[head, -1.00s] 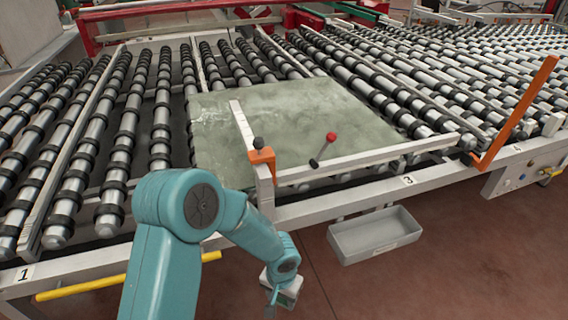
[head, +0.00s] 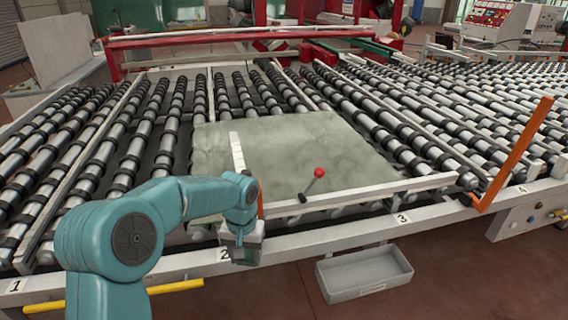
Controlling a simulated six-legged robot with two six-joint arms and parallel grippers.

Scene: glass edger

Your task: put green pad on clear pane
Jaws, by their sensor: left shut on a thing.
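The clear pane (head: 300,150) is a large grey-green sheet lying flat on the rollers in the middle of the head view. My left gripper (head: 242,257) is in front of the pane's near left edge, by the conveyor's front rail near the number 2. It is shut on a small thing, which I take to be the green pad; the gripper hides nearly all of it. My right gripper is not in view.
A lever with a red knob (head: 319,172) stands up before the pane's near part. An orange bracket (head: 515,155) rises at the right. A grey tray (head: 364,272) hangs below the front rail (head: 340,230). A yellow bar (head: 175,286) runs low at the left.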

